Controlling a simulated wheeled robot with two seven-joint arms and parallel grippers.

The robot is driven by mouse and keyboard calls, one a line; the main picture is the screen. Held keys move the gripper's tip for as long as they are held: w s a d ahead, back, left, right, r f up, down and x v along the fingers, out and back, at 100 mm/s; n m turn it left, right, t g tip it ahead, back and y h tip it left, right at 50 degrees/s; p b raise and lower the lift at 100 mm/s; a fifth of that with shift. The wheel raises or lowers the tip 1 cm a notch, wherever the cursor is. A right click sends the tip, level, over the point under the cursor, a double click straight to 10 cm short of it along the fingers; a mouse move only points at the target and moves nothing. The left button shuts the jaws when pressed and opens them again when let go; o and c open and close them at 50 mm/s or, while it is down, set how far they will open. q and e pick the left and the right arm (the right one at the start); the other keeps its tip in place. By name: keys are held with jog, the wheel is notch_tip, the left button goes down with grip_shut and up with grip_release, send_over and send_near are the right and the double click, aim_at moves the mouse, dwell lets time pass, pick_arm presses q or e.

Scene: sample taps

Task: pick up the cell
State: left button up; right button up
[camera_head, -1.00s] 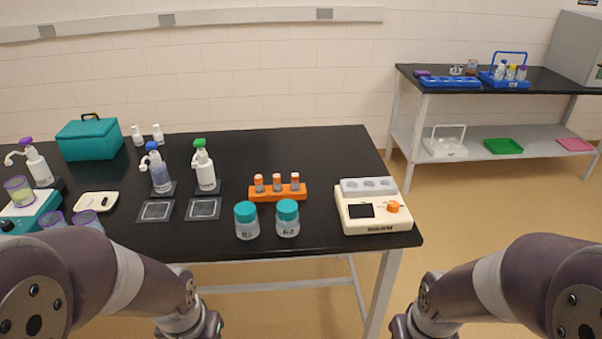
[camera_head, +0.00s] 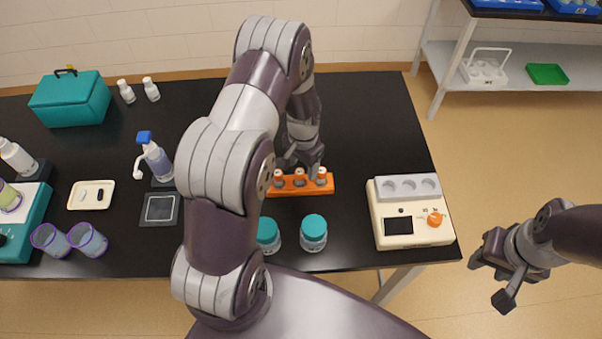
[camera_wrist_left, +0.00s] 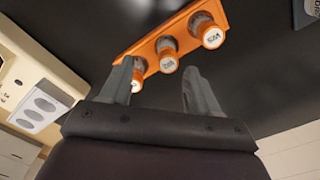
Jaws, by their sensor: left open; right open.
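An orange rack (camera_head: 312,189) holds three small orange-capped cells in a row: a left cell (camera_head: 278,178), a middle cell (camera_head: 299,178) and a right cell (camera_head: 321,177). My left gripper (camera_head: 300,161) is open above the rack's back side. In the left wrist view, the open left gripper (camera_wrist_left: 159,72) points at the rack (camera_wrist_left: 150,45). One finger is close to the cell at the row's lower end (camera_wrist_left: 137,82), and the middle cell (camera_wrist_left: 168,62) shows between the fingers. I cannot tell whether anything touches. My right gripper (camera_head: 490,280) is open and empty, off the table's right side.
Two teal-lidded jars (camera_head: 313,232) stand in front of the rack. A cream instrument (camera_head: 411,222) with three wells stands at the right. A spray bottle (camera_head: 157,158), a white tray (camera_head: 91,195) and a teal case (camera_head: 72,98) are at the left. The table's back right is clear.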

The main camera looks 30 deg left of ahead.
aim_at(300, 171)
pick_arm(q)
jog(key=f, duration=0.2)
jog(key=f+p, duration=0.1)
jog(key=f, duration=0.1)
jog(key=a+f+p, duration=0.1)
jog(key=f, duration=0.1)
jog(key=shift+w+f, duration=0.15)
jog(key=shift+f, duration=0.15)
jog(key=shift+c, duration=0.5)
jog(key=c, duration=0.8)
jog(key=shift+c, duration=0.2)
